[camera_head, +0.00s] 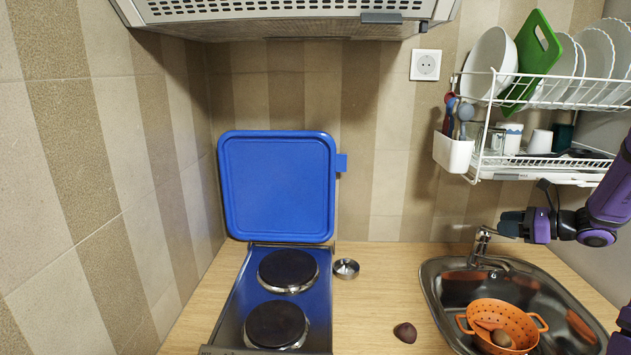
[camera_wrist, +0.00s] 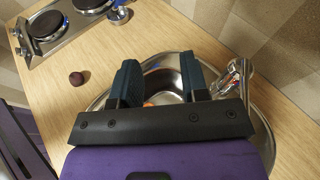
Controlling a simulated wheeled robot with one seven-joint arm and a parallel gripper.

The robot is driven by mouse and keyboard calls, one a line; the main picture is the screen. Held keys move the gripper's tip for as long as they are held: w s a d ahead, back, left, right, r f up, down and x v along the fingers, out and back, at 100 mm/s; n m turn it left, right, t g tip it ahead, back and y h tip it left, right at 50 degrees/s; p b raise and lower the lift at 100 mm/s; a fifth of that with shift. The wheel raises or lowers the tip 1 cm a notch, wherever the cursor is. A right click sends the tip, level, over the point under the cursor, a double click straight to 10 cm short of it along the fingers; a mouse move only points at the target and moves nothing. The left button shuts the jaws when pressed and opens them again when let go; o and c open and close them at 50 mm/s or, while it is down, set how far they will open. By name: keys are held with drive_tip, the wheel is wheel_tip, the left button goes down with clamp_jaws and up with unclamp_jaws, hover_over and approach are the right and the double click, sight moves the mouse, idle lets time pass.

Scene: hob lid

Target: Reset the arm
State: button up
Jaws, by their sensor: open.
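My gripper (camera_head: 512,223) is at the right in the head view, in front of the dish rack and above the back of the sink. In the wrist view my gripper (camera_wrist: 160,85) shows two dark fingers spread apart, with nothing between them but the sink behind. My purple arm comes in from the right edge. The blue hob lid (camera_head: 277,187) stands upright against the back wall. The hob (camera_head: 237,313) below it is uncovered, with two dark round plates; it also shows at the top left of the wrist view (camera_wrist: 64,40).
The metal sink (camera_head: 440,294) holds an orange colander (camera_head: 505,317); its tap (camera_head: 482,243) stands close below my gripper. The dish rack (camera_head: 560,180) hangs on the wall.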

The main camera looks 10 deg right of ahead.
drive_tip(key=s+a+r+n+g+h, duration=0.1)
drive_tip(key=s+a+r+n+g, duration=0.3)
drive_tip(key=a, duration=0.4)
drive_tip(key=s+a+r+n+g, duration=0.2)
drive_tip(key=a+r+n, duration=0.25)
drive_tip(key=a, duration=0.35)
drive_tip(key=s+a+r+n+g+h, duration=0.1)
drive_tip(key=s+a+r+n+g, duration=0.15)
drive_tip(key=a+r+n, duration=0.4)
drive_tip(key=s+a+r+n+t+h, duration=0.1)
drive_tip(key=s+a+n+h, duration=0.2)
drive_tip(key=s+n, duration=0.3)
drive_tip(key=s+a+r+n+t+h, duration=0.1)
drive_tip(key=s+a+n+h, duration=0.3)
drive_tip(key=s, duration=0.9)
drive_tip(key=shift+s+a+r+n, duration=0.25)
drive_tip(key=shift+a+n, duration=0.5)
drive_tip(key=shift+n, duration=0.35)
